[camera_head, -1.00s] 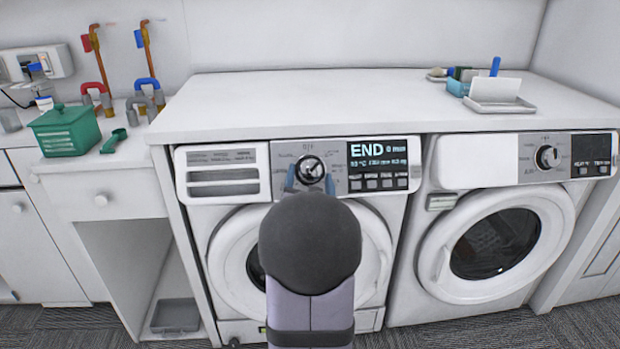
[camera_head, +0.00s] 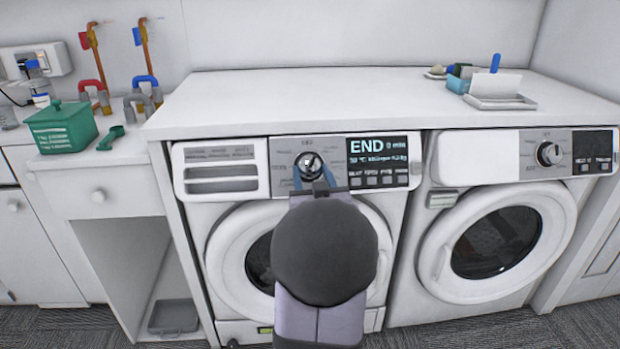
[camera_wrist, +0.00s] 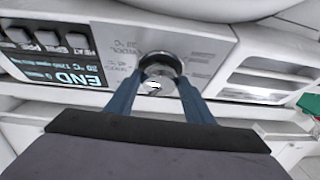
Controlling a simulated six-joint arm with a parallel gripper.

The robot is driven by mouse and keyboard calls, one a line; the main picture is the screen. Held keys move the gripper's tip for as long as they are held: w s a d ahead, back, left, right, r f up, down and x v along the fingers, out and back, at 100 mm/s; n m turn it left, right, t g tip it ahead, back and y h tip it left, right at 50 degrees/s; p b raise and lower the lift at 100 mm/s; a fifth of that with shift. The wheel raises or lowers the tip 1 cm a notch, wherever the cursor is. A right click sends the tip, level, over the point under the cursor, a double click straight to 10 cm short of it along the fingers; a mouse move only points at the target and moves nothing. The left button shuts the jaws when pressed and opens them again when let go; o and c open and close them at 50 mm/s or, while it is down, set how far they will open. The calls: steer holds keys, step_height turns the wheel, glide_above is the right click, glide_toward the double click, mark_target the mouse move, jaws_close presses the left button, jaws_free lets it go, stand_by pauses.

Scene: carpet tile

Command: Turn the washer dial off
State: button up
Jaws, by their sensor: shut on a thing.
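The washer dial (camera_head: 309,163) is a round silver and black knob on the grey control panel of the left machine. In the wrist view the dial (camera_wrist: 160,72) sits between the two blue fingers. My gripper (camera_head: 314,180) is shut on the dial, one finger on each side. The washer display (camera_head: 375,153) reads END with 0 min. The dial's exact pointer position is too small to tell. My arm hides part of the washer's round door.
A second machine with its own dial (camera_head: 549,153) stands to the right. A white countertop (camera_head: 330,95) overhangs both machines. A green box (camera_head: 62,128) and a green scoop (camera_head: 112,139) sit on the left cabinet. A tray (camera_head: 500,102) lies on the counter at right.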

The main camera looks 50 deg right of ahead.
steer(key=n+y, duration=0.1)
steer(key=n, duration=0.1)
steer(key=n+t+y, duration=0.1)
steer(key=n, duration=0.1)
steer(key=n+y+p, duration=0.1)
steer(key=n, duration=0.1)
steer(key=shift+s+d+r+n+t, duration=0.1)
steer(key=shift+s+d+n+t, duration=0.15)
steer(key=shift+d+n+t, duration=0.05)
steer(key=o, duration=1)
steer(key=shift+o, duration=0.2)
steer(key=shift+s, duration=0.1)
steer(key=v, duration=0.7)
